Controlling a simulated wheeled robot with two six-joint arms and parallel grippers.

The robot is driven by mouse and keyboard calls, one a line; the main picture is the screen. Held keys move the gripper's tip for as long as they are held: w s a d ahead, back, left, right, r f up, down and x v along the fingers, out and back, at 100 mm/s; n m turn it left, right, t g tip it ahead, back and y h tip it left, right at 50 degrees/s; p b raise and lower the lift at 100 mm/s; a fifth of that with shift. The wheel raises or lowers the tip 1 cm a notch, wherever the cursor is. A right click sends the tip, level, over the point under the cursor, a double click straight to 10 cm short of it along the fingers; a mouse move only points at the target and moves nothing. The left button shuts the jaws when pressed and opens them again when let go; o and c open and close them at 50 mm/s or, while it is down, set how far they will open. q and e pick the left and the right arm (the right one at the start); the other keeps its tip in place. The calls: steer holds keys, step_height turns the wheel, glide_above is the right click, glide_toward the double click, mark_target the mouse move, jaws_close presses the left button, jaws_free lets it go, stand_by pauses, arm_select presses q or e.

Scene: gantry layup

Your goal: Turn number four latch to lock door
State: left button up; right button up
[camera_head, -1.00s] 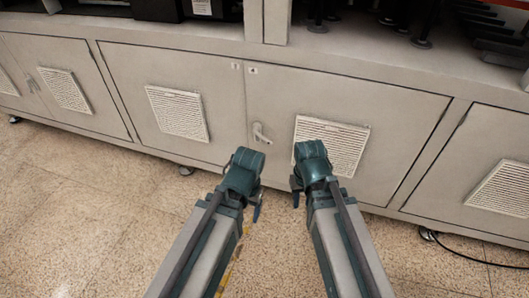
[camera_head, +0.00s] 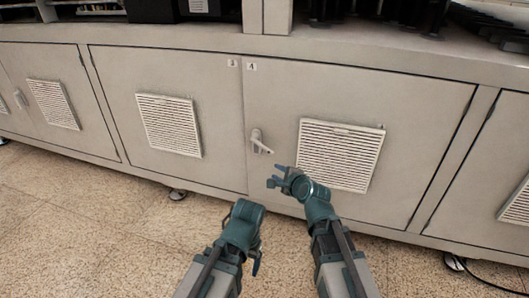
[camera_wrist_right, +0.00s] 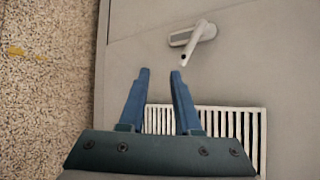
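The number four door (camera_head: 418,115) has a "4" label at its upper left corner and looks flush with the cabinet front. Its grey latch (camera_head: 259,142) is at the door's left edge, with the handle slanting down to the right. The latch also shows in the right wrist view (camera_wrist_right: 193,40), just beyond the fingertips. My right gripper (camera_head: 274,174) is just below the latch, apart from it. In the right wrist view its two blue fingers (camera_wrist_right: 159,72) are spread with nothing between them. My left gripper (camera_head: 256,266) hangs low over the floor; its finger opening is hidden.
The number three door (camera_head: 218,100) is to the left, with a vent grille (camera_head: 170,124). Another vent grille (camera_head: 340,154) is on door four, right of the latch. The floor (camera_head: 110,225) in front is clear. Equipment stands on the shelf above.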

mark_target(265, 148)
steer(key=w+a+m+b, duration=0.1)
steer(key=w, duration=0.3)
steer(key=w+a+m+t+b, duration=0.1)
steer(key=w+a, duration=0.1)
steer(key=w, duration=0.3)
steer(key=w+a+m+t+b, duration=0.1)
steer(key=w+m, duration=0.1)
steer(key=w, duration=0.3)
steer(key=shift+w+a+f+b, duration=0.2)
steer(key=shift+w+a+b, duration=0.05)
steer(key=shift+b, duration=0.1)
steer(key=shift+c, duration=0.3)
jaws_close()
stand_by(1.0)
